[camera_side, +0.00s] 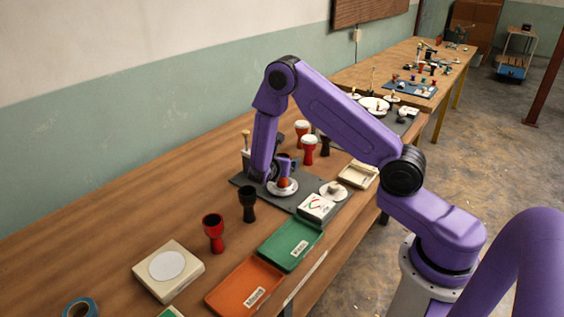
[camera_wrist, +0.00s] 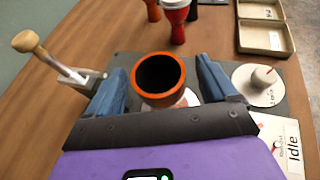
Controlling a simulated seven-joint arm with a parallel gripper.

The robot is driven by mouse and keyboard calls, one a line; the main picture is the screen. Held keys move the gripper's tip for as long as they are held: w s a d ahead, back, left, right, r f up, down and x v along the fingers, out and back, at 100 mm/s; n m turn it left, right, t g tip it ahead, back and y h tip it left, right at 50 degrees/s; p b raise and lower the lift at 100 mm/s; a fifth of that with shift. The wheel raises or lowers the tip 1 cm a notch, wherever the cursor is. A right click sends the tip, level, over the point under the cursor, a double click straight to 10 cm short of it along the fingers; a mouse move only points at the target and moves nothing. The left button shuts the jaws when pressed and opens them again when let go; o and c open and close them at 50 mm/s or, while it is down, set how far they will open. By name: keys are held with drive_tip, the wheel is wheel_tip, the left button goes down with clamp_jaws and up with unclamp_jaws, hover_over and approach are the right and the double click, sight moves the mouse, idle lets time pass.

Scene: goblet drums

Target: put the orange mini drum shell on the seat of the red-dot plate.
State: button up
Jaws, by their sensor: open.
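The orange mini drum shell (camera_wrist: 158,98) has a dark hollow mouth facing up in the wrist view. In the side view the shell (camera_side: 284,182) appears at a round white plate (camera_side: 291,191), partly hidden by my gripper. In the wrist view some of that plate (camera_wrist: 189,98) shows behind the shell; its markings are hidden. My gripper (camera_wrist: 164,88) is open, with its blue fingers on either side of the shell and gaps beside it. Another white plate (camera_wrist: 248,92), with a pale upright peg and a small red mark, lies to the right; it also shows in the side view (camera_side: 333,195).
A mallet-like tool (camera_wrist: 50,62) rests in a grey holder at left. Red and black goblet drums (camera_side: 309,150) stand behind. Green (camera_side: 290,244) and orange (camera_side: 244,286) trays lie in front.

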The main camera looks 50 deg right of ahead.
drive_tip(key=v, duration=1.1)
drive_tip(key=s+a+r+m+g+y, duration=0.1)
drive_tip(key=s+a+r+m+y, duration=0.2)
drive_tip(key=s, duration=0.7)
drive_tip(key=s+a+r+m+g+y, duration=0.1)
drive_tip(key=s+a+r+m+y, duration=0.2)
drive_tip(key=s, duration=0.7)
drive_tip(key=s+a+r+m+g+y, duration=0.2)
drive_tip(key=s+y, duration=0.5)
drive_tip(key=s, duration=0.4)
drive_tip(key=a+r+m, duration=0.1)
drive_tip(key=a+r, duration=0.1)
drive_tip(key=a, duration=0.1)
